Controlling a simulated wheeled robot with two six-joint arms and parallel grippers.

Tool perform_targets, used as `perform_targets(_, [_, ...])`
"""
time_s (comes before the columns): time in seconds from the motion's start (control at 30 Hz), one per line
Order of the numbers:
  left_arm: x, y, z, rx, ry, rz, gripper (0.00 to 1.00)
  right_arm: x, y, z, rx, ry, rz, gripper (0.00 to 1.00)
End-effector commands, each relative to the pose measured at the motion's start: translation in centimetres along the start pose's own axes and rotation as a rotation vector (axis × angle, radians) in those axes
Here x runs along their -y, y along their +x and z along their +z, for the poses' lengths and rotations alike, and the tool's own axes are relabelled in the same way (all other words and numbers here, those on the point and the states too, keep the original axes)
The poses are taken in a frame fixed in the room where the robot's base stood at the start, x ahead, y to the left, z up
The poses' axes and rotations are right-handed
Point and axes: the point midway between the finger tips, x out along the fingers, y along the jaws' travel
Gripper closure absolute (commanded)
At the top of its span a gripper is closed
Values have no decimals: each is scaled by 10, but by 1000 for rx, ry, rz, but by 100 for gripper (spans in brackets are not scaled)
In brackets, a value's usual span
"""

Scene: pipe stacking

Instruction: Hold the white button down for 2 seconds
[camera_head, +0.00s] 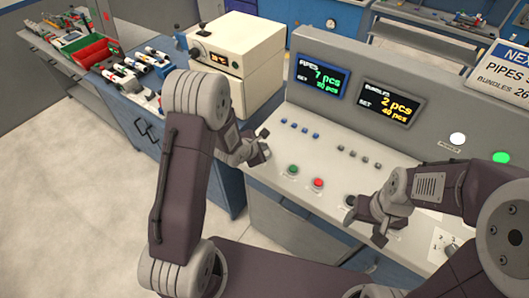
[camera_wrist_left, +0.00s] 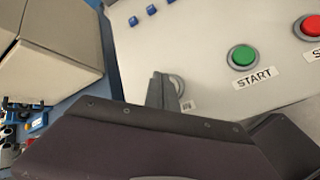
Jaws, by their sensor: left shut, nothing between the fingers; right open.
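The white button (camera_wrist_left: 178,85) sits on the sloped panel left of the green START button (camera_wrist_left: 243,56). In the left wrist view its left part is hidden by my left gripper (camera_wrist_left: 160,82). My left gripper is shut and empty, its fingertips over or against the button; I cannot tell whether it is pressed. In the head view the left gripper (camera_head: 262,143) is at the panel's left end, left of the green button (camera_head: 292,170). My right gripper (camera_head: 380,236) is open over the panel's lower right part.
Two displays (camera_head: 322,77) stand behind. A cream box (camera_head: 240,52) stands close to the left gripper's left.

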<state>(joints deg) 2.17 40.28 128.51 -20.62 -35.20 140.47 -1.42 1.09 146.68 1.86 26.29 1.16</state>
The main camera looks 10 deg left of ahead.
Motion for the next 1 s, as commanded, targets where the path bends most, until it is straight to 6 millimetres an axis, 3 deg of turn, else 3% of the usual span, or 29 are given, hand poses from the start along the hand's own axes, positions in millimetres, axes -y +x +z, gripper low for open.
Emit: perform_targets(1.0, [6, 9, -6, 0, 0, 0, 100, 0, 4, 0, 0, 0, 0, 37])
